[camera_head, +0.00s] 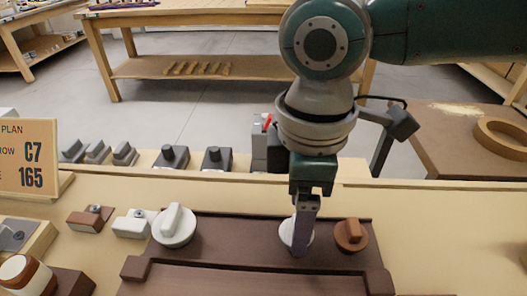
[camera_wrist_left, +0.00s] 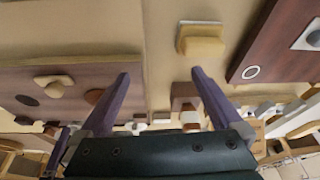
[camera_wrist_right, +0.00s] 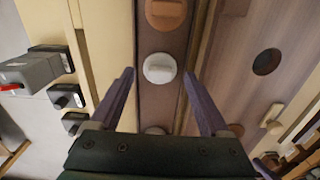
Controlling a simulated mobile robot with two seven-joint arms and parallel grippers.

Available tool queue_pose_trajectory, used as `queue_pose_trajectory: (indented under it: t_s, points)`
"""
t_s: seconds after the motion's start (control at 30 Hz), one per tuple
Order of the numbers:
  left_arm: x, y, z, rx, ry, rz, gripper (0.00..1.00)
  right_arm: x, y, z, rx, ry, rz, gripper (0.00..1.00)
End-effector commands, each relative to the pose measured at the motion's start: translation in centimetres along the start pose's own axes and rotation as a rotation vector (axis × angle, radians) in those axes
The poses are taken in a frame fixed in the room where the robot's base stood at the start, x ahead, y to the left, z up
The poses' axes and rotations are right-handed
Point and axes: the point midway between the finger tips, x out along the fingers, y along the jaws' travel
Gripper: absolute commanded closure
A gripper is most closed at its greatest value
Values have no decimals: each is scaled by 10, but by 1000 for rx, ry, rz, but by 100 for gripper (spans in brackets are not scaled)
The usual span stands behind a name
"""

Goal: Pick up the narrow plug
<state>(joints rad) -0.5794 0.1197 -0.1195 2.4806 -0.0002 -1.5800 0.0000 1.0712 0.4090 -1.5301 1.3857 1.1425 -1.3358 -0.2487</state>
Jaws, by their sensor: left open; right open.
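Three round plugs with raised grips sit in a row on a dark brown tray (camera_head: 330,258): a larger white plug (camera_head: 173,227) at left, a white plug (camera_head: 286,231) in the middle and a brown plug (camera_head: 351,235) at right. I cannot tell for sure which is the narrow one. My right gripper (camera_head: 302,248) hangs over the middle plug and partly hides it. In the right wrist view the open, empty fingers (camera_wrist_right: 158,74) frame this white plug (camera_wrist_right: 160,68), with the brown plug (camera_wrist_right: 166,12) above it. My left gripper (camera_wrist_left: 161,75) is open and empty.
Dark blocks with knobs (camera_head: 171,157) stand along the back. Small brown (camera_head: 90,218) and white (camera_head: 132,223) blocks lie left of the tray. A sign (camera_head: 28,158) stands at the left. The left wrist view shows a yellow block (camera_wrist_left: 203,43) and a board with a hole (camera_wrist_left: 27,101).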

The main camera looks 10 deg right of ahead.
Motion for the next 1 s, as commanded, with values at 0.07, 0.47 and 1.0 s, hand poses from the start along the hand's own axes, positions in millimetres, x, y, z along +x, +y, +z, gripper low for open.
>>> queue_pose_trajectory:
  t_s: [0.07,0.47,1.0]
  points:
    - [5,0,2,0,0,0,0,14,-1,0,0,-2,-2,20]
    - [6,0,2,0,-1,0,0,23,0,0,0,0,-1,26]
    - [6,0,2,0,-1,1,0,23,0,0,0,0,-1,73]
